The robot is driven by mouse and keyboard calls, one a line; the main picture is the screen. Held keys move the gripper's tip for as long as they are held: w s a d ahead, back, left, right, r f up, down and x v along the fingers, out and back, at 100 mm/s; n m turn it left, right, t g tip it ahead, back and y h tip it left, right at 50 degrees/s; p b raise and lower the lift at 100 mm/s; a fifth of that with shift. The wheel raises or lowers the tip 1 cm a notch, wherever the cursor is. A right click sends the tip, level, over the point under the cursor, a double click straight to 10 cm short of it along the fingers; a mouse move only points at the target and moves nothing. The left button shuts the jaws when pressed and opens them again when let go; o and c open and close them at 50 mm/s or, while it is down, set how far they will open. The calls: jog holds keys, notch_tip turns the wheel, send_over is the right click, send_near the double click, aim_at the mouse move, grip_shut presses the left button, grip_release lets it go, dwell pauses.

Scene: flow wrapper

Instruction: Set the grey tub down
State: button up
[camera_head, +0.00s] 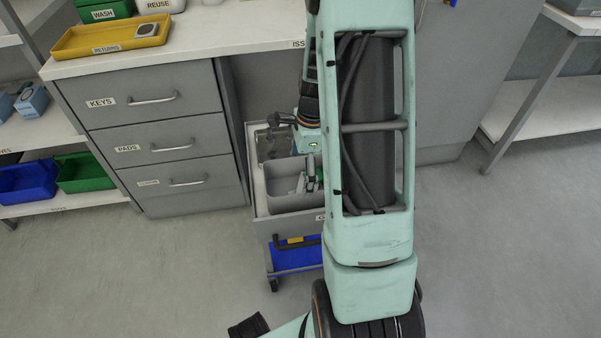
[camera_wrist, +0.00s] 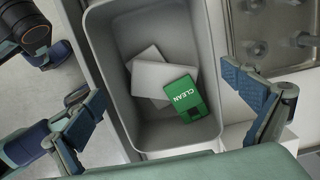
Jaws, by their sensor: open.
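The grey tub (camera_head: 284,200) sits at the top of the trolley, partly hidden behind my arm. In the wrist view the tub (camera_wrist: 111,75) lies below my gripper (camera_wrist: 164,85), with its walls between the two spread fingers. The tub holds white blocks (camera_wrist: 147,76) and a green box marked CLEAN (camera_wrist: 184,98). My gripper is open, and both blue finger pads appear apart from the tub's sides. Whether the underside of the tub rests fully on the trolley is hidden.
A metal basin (camera_wrist: 271,38) lies beside the tub. The trolley (camera_head: 262,229) carries a blue bin (camera_head: 290,257) lower down. A grey drawer cabinet (camera_head: 150,130) stands to its left, under a counter (camera_head: 215,40) with a yellow tray (camera_head: 85,40). The floor on the right is clear.

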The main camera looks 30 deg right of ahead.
notch_tip(320, 180, up, 11)
jog(key=d+p, duration=0.1)
jog(key=p, duration=0.2)
jog(key=shift+s+d, duration=0.15)
